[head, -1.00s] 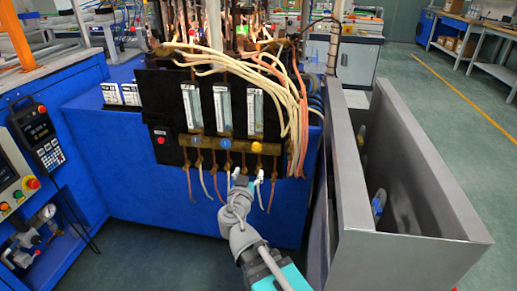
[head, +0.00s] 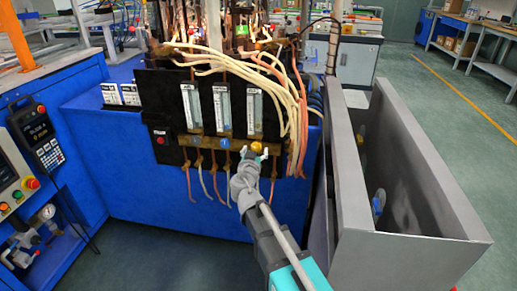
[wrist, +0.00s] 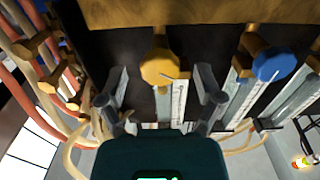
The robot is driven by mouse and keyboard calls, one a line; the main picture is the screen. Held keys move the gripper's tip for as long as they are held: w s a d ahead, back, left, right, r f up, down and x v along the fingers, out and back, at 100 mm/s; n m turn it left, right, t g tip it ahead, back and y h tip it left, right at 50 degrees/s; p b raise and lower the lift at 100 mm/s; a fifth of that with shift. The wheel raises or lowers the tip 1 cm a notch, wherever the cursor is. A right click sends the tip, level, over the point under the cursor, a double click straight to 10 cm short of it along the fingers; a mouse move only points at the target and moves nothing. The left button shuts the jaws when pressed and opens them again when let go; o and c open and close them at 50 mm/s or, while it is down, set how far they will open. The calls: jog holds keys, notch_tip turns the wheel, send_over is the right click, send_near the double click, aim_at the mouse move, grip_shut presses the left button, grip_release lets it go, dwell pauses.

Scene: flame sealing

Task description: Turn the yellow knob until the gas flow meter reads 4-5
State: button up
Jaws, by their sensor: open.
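The yellow knob (head: 256,146) sits on the brass bar below the rightmost gas flow meter (head: 255,112). In the wrist view the yellow knob (wrist: 161,67) lies in the upper middle, between the two fingers. The meter's scale (wrist: 180,103) shows there partly, but its reading is too small to tell. My gripper (head: 254,155) is open just in front of and slightly below the knob in the head view. In the wrist view my gripper (wrist: 161,85) has one finger on each side of the knob, apart from it.
Pale hoses (head: 291,95) hang right of the meters. Copper tubes dangle below the bar. A grey metal trough (head: 350,185) stands to the right.

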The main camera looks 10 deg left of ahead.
jog(key=shift+w, duration=0.85)
jog(key=shift+c, duration=0.2)
jog(key=c, duration=1.1)
